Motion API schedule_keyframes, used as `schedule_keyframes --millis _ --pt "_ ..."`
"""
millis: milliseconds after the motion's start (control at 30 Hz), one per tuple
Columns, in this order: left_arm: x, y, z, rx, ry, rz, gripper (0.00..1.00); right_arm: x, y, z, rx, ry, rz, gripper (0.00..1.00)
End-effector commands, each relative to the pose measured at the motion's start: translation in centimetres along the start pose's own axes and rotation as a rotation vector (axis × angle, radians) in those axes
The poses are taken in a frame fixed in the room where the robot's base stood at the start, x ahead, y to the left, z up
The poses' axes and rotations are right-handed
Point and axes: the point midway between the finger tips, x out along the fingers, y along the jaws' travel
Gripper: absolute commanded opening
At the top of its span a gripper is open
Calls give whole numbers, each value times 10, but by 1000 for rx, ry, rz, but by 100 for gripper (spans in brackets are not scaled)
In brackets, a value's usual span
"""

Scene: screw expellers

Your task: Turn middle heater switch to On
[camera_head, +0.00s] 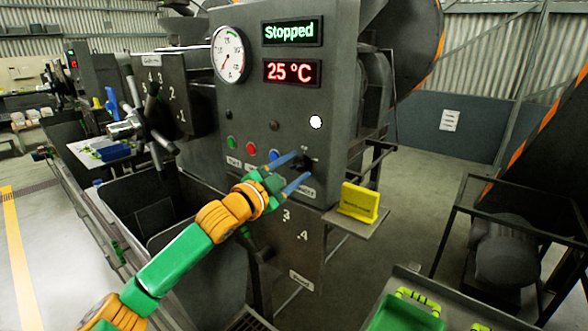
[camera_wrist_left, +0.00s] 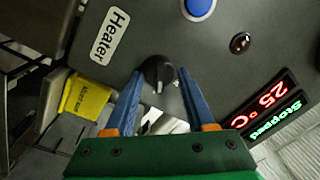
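The heater switch (camera_head: 303,160) is a black rotary knob on the grey control panel (camera_head: 262,105), partly hidden by my left gripper (camera_head: 302,166) in the head view. In the left wrist view the knob (camera_wrist_left: 158,72) has a pale pointer mark towards the picture's bottom, and a white "Heater" label (camera_wrist_left: 110,36) is beside it. My left gripper (camera_wrist_left: 160,77) has its two blue fingers apart, with the tips on either side of the knob. I cannot tell whether they touch it. My right gripper is not in view.
The displays read "Stopped" (camera_head: 291,31) and "25 °C" (camera_head: 292,72), beside a round gauge (camera_head: 229,54). Green, red and blue buttons sit left of the knob. A yellow sign (camera_head: 358,203) stands on a small shelf at the right. A lit white lamp (camera_head: 316,122) is above.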

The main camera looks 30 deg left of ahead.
Motion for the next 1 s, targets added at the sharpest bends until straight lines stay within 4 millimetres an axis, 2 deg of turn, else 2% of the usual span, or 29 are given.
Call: schedule_keyframes --millis 33,67,400,467,700,833,1000 --pt "0 0 0 -1 0 0 72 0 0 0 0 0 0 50" --pt "0 0 0 -1 0 0 78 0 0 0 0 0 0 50" --pt "-3 2 2 -2 -1 0 78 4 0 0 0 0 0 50" --pt "-9 3 4 0 -2 0 78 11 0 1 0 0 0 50" --pt "-52 9 7 3 -2 3 78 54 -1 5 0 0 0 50" --pt "-64 5 5 -3 -2 1 78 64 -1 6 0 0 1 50" --pt "-70 2 1 -2 0 2 78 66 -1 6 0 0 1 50"
